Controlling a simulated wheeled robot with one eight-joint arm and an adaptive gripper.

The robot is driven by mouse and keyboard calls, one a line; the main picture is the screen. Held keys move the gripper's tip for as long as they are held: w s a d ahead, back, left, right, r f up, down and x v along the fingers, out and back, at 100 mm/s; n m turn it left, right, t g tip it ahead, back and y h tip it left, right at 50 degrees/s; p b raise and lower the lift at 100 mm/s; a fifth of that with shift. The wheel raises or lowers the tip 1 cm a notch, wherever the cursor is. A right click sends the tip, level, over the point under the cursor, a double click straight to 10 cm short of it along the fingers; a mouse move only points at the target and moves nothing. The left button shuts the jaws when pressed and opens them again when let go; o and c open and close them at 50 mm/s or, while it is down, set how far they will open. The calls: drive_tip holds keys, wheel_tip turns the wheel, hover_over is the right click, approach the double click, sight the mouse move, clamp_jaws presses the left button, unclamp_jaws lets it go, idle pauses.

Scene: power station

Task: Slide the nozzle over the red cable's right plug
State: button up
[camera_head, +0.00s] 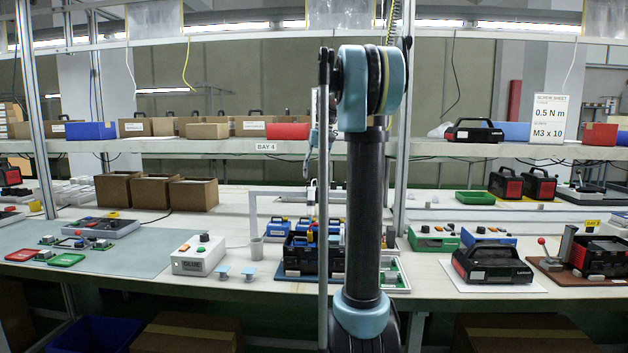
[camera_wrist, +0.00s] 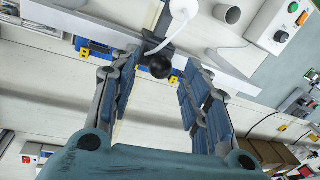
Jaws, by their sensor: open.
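My gripper (camera_wrist: 162,63) is open in the wrist view, with its two blue-padded fingers spread apart and nothing clamped between them. A black ball on a dark bar (camera_wrist: 160,66) shows in the gap near the fingertips; I cannot tell how far beyond them it is. A white round piece with a thin white tube (camera_wrist: 184,9) shows at the top edge; I cannot tell whether it is the nozzle. I cannot make out the red cable or its right plug in either view. In the head view my arm hides part of the black tool case (camera_head: 299,257) at the bench middle.
A white upright frame (camera_head: 253,220) stands by a grey cup (camera_head: 256,248). A white control box (camera_head: 198,255) is left of them. Black and red cases (camera_head: 490,263) stand on the right. A shelf (camera_head: 225,146) spans above the bench. The grey mat's front (camera_head: 110,275) is mostly clear.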

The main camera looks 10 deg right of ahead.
drive_tip(key=shift+a+f, duration=0.2)
drive_tip(key=shift+f, duration=0.75)
clamp_jaws()
